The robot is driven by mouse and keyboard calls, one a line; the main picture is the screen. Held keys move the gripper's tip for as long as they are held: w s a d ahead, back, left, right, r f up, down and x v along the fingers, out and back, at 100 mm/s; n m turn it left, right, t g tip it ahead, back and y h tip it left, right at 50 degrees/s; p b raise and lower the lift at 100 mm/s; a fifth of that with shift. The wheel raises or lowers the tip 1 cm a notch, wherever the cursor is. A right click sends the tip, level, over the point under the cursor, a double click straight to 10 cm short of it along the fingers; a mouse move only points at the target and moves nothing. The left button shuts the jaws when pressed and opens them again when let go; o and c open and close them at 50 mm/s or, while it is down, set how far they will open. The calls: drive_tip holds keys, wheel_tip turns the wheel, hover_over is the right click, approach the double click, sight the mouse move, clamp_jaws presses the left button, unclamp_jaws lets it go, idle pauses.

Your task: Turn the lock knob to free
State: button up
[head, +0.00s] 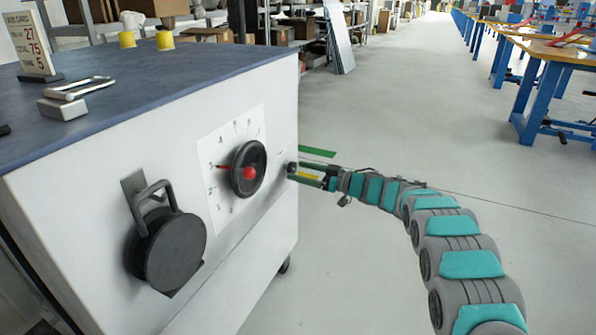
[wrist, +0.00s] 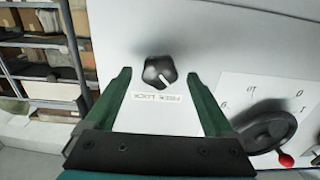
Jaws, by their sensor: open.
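The lock knob (wrist: 159,71) is a small black lobed knob on the white cabinet face in the wrist view. A white pointer line on it runs toward the lower right. A small label (wrist: 158,98) with words about free and lock is below it, too blurred to match a word to the pointer. My gripper (wrist: 160,77) is open, with one green finger on each side of the knob and a gap to both. In the head view my gripper (head: 305,174) reaches the cabinet's right side, and the knob (head: 292,168) is partly hidden there.
A black handwheel with a red grip (head: 248,172) on a numbered dial plate is left of the knob in the head view. A large black round fitting with a handle (head: 172,250) stands further left. A card sign, metal block and yellow cups are on the cabinet top (head: 150,85).

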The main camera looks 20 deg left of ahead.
drive_tip(key=shift+w+a, duration=0.1)
drive_tip(key=shift+a, duration=0.7)
drive_tip(key=shift+c, duration=0.3)
drive_tip(key=c, duration=1.3)
